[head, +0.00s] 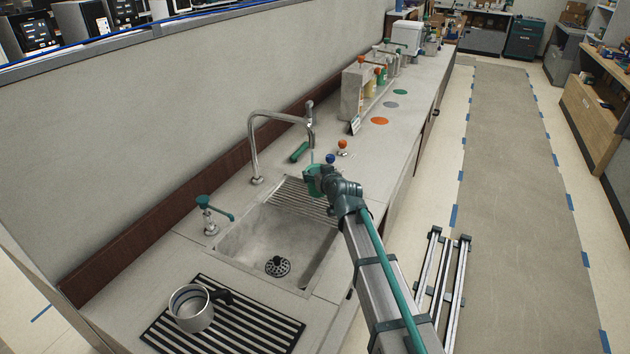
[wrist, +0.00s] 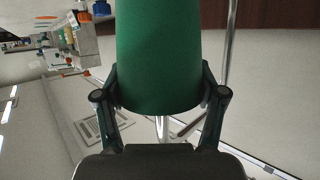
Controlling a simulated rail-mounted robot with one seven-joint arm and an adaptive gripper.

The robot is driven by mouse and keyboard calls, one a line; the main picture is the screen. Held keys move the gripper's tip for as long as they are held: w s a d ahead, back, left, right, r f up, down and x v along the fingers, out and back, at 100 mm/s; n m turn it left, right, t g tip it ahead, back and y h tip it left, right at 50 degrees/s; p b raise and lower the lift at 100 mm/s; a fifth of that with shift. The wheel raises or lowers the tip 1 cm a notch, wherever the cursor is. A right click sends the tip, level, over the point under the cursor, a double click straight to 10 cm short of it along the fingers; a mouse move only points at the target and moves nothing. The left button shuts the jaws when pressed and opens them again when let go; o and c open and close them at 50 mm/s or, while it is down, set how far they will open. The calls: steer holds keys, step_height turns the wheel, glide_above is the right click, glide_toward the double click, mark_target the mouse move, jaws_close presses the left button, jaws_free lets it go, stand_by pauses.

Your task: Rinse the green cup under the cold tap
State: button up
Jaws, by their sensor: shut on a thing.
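The green cup (head: 312,181) is in my gripper (head: 322,182) over the far end of the sink, beside the ribbed drainer. In the wrist view the green cup (wrist: 158,55) fills the space between the two fingers of my gripper (wrist: 159,88), which press on its sides. A tall chrome tap (head: 253,140) arches over the sink, its spout end just above the cup. A thin pale line shows below the spout; I cannot tell if it is running water. A blue knob (head: 330,158) and an orange knob (head: 342,144) stand behind the cup. The inside of the cup is hidden.
The sink basin (head: 262,240) is empty except for a black drain strainer (head: 277,266). A metal jug (head: 192,308) stands on a black slatted mat (head: 250,325). A teal-handled fitting (head: 210,215) rises at the sink's left corner.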

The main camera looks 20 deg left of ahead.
steer(key=s+d+b, duration=0.1)
steer(key=s+d, duration=0.3)
steer(key=shift+s+b, duration=0.3)
steer(key=shift+s, duration=0.05)
steer(key=shift+r, duration=0.15)
stand_by(1.3)
step_height(320, 180, up, 13)
steer(key=p, duration=0.5)
stand_by(0.6)
stand_by(0.4)
